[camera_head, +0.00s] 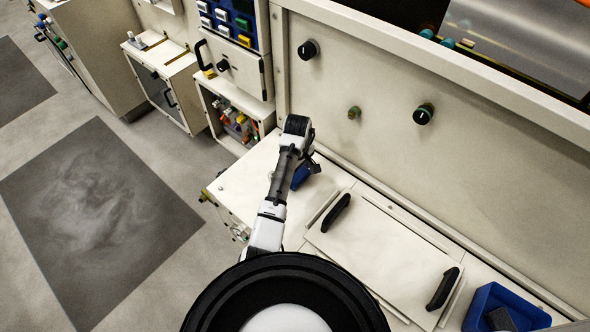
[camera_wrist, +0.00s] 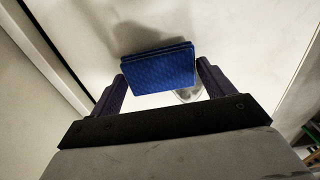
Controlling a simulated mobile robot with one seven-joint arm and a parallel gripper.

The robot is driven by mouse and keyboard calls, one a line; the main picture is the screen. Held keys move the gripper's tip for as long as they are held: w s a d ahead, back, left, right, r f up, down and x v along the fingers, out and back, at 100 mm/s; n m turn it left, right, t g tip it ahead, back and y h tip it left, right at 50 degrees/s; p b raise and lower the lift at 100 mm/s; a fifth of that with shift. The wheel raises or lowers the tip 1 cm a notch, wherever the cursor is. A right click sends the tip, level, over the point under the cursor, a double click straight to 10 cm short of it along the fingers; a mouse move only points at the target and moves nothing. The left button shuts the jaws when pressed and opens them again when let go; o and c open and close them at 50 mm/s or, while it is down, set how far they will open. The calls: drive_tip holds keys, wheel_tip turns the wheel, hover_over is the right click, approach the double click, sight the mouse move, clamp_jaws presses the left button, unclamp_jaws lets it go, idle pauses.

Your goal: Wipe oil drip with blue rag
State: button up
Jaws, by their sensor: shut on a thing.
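The blue rag (camera_wrist: 158,68) is a folded, textured pad between the two dark fingers of my gripper (camera_wrist: 161,78), which is shut on it. In the head view the rag (camera_head: 301,176) shows as a small blue patch at my gripper (camera_head: 308,168), over the pale ledge near the upright panel. A greyish, glossy patch (camera_wrist: 188,95), which looks like the oil drip, lies on the pale surface just below the rag, partly hidden by the rag and the right finger. I cannot tell whether the rag touches the surface.
A pale lid with two black handles (camera_head: 395,258) lies on the ledge right of my arm. A blue bin (camera_head: 480,305) holding a dark object stands at the lower right. The panel behind carries black knobs (camera_head: 308,50). An open cubby (camera_head: 235,115) is at the ledge's far end.

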drive_tip(key=shift+w+a, duration=1.4)
drive_tip(key=shift+f+b, duration=0.35)
drive_tip(key=shift+f, duration=0.2)
drive_tip(key=shift+w+a+f+b, duration=0.15)
drive_tip(key=shift+w+a+b, duration=0.35)
drive_tip(key=shift+w+a, duration=0.85)
drive_tip(key=shift+s+p, duration=0.15)
drive_tip(key=shift+p, duration=0.55)
idle(1.0)
